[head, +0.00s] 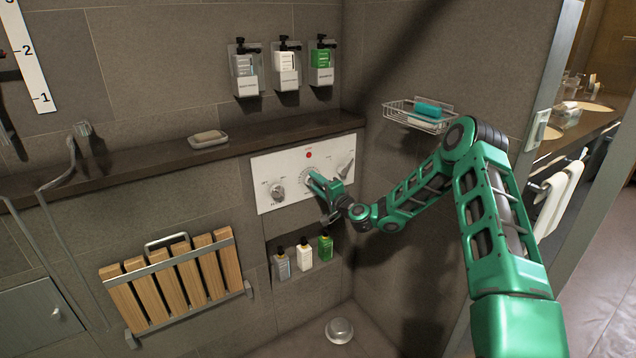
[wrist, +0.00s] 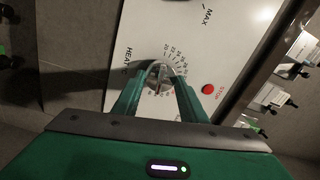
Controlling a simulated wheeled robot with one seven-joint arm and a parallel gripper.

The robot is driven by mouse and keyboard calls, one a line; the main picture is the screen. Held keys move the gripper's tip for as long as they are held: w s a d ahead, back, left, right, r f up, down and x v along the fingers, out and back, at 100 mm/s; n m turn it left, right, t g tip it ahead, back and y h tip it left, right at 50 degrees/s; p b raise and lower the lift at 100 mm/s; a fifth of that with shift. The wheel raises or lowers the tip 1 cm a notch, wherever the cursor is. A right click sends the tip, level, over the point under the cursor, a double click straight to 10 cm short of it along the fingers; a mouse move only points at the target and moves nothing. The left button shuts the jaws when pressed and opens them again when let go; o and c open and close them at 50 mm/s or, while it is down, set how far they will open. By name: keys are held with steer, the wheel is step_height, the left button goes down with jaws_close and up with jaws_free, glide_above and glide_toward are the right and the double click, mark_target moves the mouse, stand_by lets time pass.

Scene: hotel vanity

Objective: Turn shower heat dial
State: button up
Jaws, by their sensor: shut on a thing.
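The shower control panel (head: 262,185) is a white plate on the tiled wall with several dials and a red stop button (head: 309,155). In the wrist view the heat dial (wrist: 159,74) is a metallic knob ringed by printed numbers, with "HEAT" lettered beside it. My gripper (head: 312,178) reaches the middle of the panel from the right. In the wrist view its two green fingers lie on either side of the heat dial, shut on it. In the head view my fingers mostly hide this dial. The stop button also shows in the wrist view (wrist: 208,89).
Another knob (head: 277,192) is at the panel's left and a lever dial (head: 345,165) at its right. A dark ledge with a soap dish (head: 208,139) runs just above. Bottles (head: 304,256) stand in a niche below. A wire basket (head: 420,115) hangs above my arm.

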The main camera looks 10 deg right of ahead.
steer(key=shift+a+r, duration=0.15)
steer(key=shift+a, duration=0.15)
steer(key=o, duration=1.1)
steer(key=shift+c, duration=0.2)
steer(key=shift+d, duration=0.15)
steer(key=shift+s+d, duration=0.25)
steer(key=shift+s, duration=0.35)
steer(key=v, duration=0.9)
steer(key=shift+s, duration=0.35)
steer(key=shift+r, duration=0.1)
